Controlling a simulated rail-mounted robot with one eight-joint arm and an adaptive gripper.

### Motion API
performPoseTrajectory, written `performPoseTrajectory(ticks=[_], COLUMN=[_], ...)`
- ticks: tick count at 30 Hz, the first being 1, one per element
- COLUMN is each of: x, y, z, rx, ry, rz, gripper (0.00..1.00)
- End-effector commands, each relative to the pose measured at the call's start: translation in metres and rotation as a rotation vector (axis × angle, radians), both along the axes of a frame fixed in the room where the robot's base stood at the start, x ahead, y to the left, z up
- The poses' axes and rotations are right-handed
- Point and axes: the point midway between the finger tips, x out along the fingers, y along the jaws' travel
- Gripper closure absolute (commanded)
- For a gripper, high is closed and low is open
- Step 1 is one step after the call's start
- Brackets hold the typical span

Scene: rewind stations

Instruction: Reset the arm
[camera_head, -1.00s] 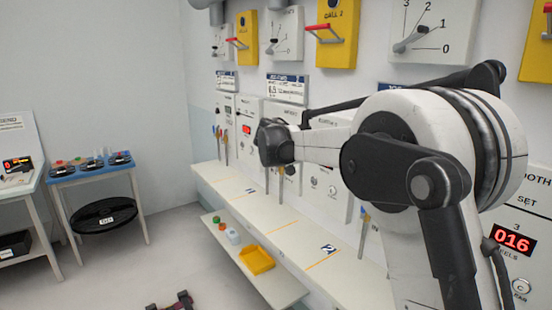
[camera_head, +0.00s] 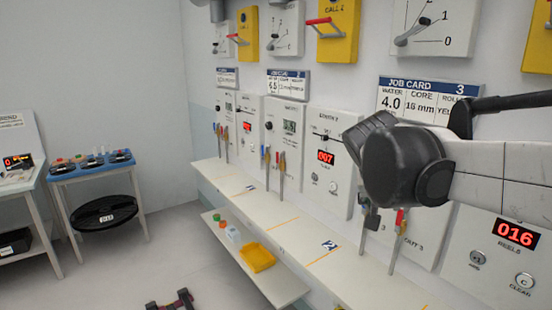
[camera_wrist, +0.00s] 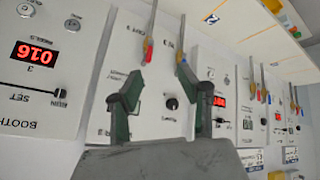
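My gripper (camera_wrist: 159,80) is open in the wrist view, with its two dark green fingers apart and nothing between them. Behind the fingers are a white booth panel with a black knob (camera_wrist: 172,103) and hanging tools with red, blue and yellow parts. In the head view my arm comes in from the right edge. Its dark grey end covers part of the panels at right of centre, and the fingers cannot be made out there.
A long white shelf (camera_head: 290,232) runs below the panels, with a yellow tray (camera_head: 258,258) on a lower ledge. Yellow call boxes (camera_head: 337,32) with red levers are on the wall. A blue-topped table (camera_head: 88,168) stands at left. Grey floor between is mostly clear.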

Motion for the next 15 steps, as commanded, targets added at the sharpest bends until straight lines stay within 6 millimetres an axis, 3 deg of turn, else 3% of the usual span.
performPoseTrajectory(ticks=[3,15], x=[-0.041,-0.157], y=[0.001,0.020], z=[-0.018,-0.089], rx=[0.042,0.173], ry=[0.020,0.034], rz=[0.052,0.236], gripper=[0.64,0.64])
